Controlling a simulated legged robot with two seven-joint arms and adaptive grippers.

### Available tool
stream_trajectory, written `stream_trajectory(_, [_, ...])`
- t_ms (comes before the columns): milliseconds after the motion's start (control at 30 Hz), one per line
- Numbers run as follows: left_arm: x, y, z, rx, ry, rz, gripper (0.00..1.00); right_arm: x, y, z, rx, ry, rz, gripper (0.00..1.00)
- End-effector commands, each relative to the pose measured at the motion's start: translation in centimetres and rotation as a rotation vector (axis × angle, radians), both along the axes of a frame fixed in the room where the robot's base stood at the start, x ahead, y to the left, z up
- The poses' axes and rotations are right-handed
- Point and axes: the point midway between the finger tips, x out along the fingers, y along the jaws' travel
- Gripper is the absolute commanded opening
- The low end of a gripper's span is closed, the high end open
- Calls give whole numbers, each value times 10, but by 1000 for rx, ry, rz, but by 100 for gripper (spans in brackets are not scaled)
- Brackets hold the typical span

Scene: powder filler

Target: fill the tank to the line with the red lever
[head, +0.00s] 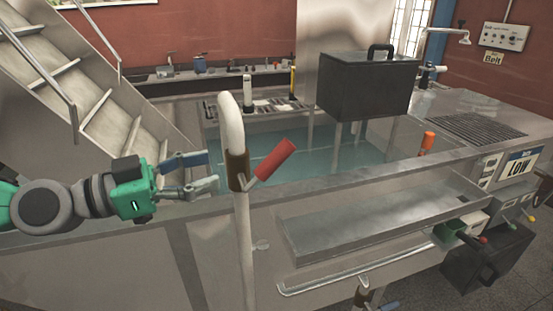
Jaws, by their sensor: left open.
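The red lever (271,160) sticks up and to the right from a brown valve collar on a pale vertical pipe (233,125). The pipe curves over at its top at the tank's front edge. The tank (190,216) is a metal basin with blue-green water (310,152) below its rim. I cannot make out a fill line. My left gripper (213,171) is open and empty, just left of the pipe, its fingers pointing right toward the valve. A small gap seems to separate it from the pipe. My right gripper is not in view.
A dark lidded box (367,88) stands over the tank's far right side. An orange-handled part (427,142) rises at the right rim. A metal tray (380,215) juts out in front. Metal stairs (85,90) stand behind left.

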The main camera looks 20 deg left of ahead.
Motion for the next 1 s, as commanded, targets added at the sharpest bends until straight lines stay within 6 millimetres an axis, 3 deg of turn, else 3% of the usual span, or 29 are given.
stream_trajectory(33, [2, -4, -5, 4, -5, -4, 44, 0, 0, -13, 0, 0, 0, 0])
stream_trajectory(333, [11, -19, -6, 10, -3, 1, 44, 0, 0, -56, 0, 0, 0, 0])
stream_trajectory(700, [50, -60, -5, 7, 3, -1, 44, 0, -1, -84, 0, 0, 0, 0])
stream_trajectory(1000, [79, -91, -1, 6, 3, 2, 44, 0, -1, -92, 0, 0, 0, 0])
